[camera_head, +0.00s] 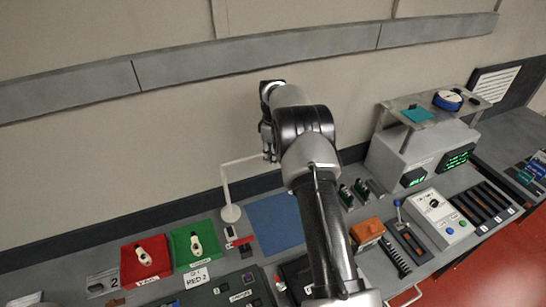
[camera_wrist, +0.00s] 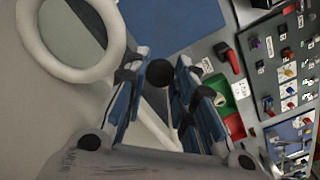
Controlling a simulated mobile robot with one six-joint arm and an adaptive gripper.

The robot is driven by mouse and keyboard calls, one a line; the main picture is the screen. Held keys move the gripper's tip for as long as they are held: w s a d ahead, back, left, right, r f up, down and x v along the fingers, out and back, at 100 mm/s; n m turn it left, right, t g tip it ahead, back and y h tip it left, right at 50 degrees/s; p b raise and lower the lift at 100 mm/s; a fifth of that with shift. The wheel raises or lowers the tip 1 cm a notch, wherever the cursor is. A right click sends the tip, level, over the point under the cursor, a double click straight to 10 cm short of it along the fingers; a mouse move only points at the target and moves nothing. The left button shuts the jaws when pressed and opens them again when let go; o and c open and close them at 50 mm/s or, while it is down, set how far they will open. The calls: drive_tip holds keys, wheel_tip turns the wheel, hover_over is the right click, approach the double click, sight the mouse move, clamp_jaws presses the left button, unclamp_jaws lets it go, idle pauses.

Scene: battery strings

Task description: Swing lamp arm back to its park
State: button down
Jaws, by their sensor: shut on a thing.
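The lamp is a thin white post on a round base (camera_head: 230,213) at the back of the bench, left of the blue mat. Its lamp arm (camera_head: 240,160) reaches right from the post top to my gripper (camera_head: 268,143). In the wrist view my gripper (camera_wrist: 160,80) is shut on a dark round knob (camera_wrist: 160,73) between its blue-lined fingers. A pale bar of the lamp arm (camera_wrist: 152,125) runs below the knob. A thick pale ring (camera_wrist: 116,20), apparently the lamp head, is at upper left. The lamp's park cannot be made out.
A blue mat (camera_head: 275,222) lies below my gripper. Red (camera_head: 145,262) and green (camera_head: 196,245) trays stand at left. A grey instrument box (camera_head: 415,150) with a shelf stands at right. The wall is close behind.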

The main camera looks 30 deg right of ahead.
drive_tip(key=shift+w+d+r, duration=0.1)
drive_tip(key=shift+w+r, duration=0.05)
drive_tip(key=c, duration=1.3)
unclamp_jaws()
wheel_tip(320, 180, up, 12)
